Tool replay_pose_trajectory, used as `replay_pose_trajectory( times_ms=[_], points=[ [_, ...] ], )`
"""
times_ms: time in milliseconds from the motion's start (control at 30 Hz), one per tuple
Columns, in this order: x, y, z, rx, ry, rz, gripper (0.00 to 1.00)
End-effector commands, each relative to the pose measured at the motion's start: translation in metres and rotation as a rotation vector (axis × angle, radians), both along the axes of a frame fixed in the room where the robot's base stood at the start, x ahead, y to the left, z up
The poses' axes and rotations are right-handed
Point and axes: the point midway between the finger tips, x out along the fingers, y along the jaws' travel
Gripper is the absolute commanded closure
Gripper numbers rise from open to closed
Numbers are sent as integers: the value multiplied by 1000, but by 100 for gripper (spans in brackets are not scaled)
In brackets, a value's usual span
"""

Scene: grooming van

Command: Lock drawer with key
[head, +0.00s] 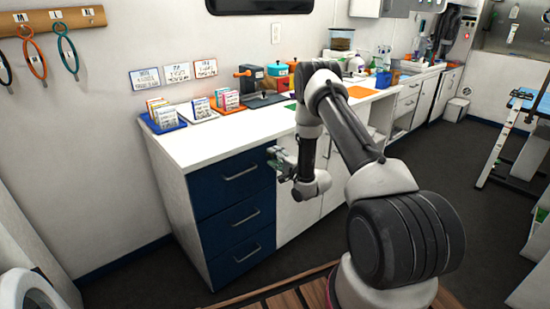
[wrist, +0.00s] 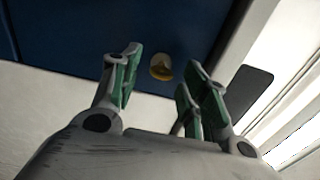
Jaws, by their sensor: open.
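Three dark blue drawers stand in a stack under the left end of the white counter, each with a silver bar handle. The top drawer (head: 236,178) looks closed. In the wrist view a small round, pale and brass-coloured fitting (wrist: 161,66) sits on the dark blue front (wrist: 195,25); it looks like a lock, and I cannot tell whether a key is in it. My gripper (head: 277,160) is by the top drawer's right edge. In the wrist view my gripper's green-padded fingers (wrist: 165,72) are apart, with the fitting between and beyond them. No separate key is clearly visible.
The white counter (head: 215,145) carries blue, white and orange trays of packets at its left end. White cabinet doors (head: 297,215) adjoin the drawers on the right. A dark grey rounded plate (wrist: 248,92) shows right of my fingers. Dark floor lies open farther right.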

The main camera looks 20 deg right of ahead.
Motion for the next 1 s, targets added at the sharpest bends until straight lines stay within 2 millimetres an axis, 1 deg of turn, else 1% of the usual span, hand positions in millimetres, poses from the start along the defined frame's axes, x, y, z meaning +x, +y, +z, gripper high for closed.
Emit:
replay_pose_trajectory(
  times_ms=[67, 167, 300, 500, 600, 700, 1000],
  points=[
    [-8, -3, 0, 0, 1, -1, 55],
    [-26, -10, 0, 1, 3, -4, 55],
    [-57, -20, -1, 1, 4, -4, 55],
    [-94, -32, 0, 2, 3, -3, 55],
    [-104, -36, 0, 1, 0, -3, 55],
    [-110, -37, 0, 1, 0, -2, 55],
    [-111, -38, 0, 0, 0, -1, 55]
  ],
)
